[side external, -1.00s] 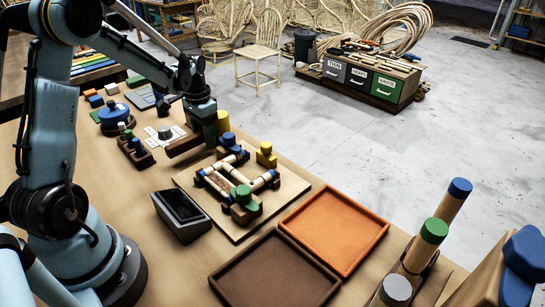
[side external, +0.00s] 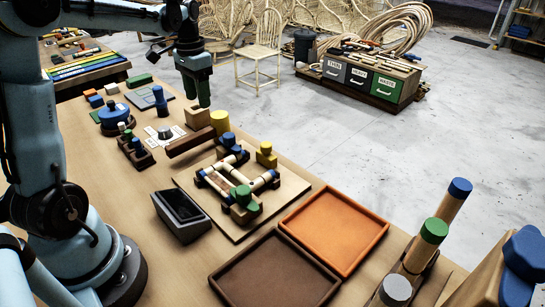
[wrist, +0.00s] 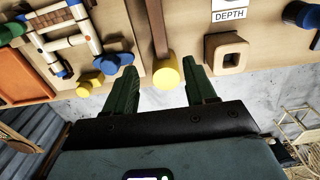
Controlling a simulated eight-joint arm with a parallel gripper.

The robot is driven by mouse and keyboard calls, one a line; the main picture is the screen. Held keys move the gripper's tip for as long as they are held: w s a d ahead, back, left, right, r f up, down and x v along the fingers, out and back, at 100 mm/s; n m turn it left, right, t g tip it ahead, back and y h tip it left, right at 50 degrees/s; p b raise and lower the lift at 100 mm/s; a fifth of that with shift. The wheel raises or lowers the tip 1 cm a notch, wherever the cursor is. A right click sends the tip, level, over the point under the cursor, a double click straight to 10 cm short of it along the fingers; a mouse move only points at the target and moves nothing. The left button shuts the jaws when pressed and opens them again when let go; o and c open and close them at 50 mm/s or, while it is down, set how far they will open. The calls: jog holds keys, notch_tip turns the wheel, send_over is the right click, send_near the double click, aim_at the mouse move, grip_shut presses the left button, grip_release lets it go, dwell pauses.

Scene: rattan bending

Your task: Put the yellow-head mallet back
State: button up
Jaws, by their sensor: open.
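The mallet lies on the workbench with a yellow head (side external: 220,121) and a dark brown handle (side external: 188,143). In the wrist view its yellow head (wrist: 166,74) shows just beyond the gap between my fingertips, with the handle (wrist: 157,25) running away behind it. My gripper (side external: 203,98) has green fingers and is above the bench near the mallet head, apart from it. In the wrist view my gripper (wrist: 161,77) is open with nothing between the fingers. A tan wooden block (side external: 197,118) stands beside the mallet; its square opening shows in the wrist view (wrist: 229,52).
The rattan frame on its board (side external: 238,187) carries blue, green and yellow-topped pegs close to the mallet. An orange tray (side external: 333,228), a brown tray (side external: 270,276) and a dark box (side external: 180,215) lie nearer.

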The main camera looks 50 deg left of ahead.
jog(key=s+d+t, duration=0.3)
jog(key=s+d, duration=0.1)
jog(key=d, duration=0.6)
jog(key=s+d+t, duration=0.4)
jog(key=d, duration=0.7)
jog(key=shift+f, duration=0.2)
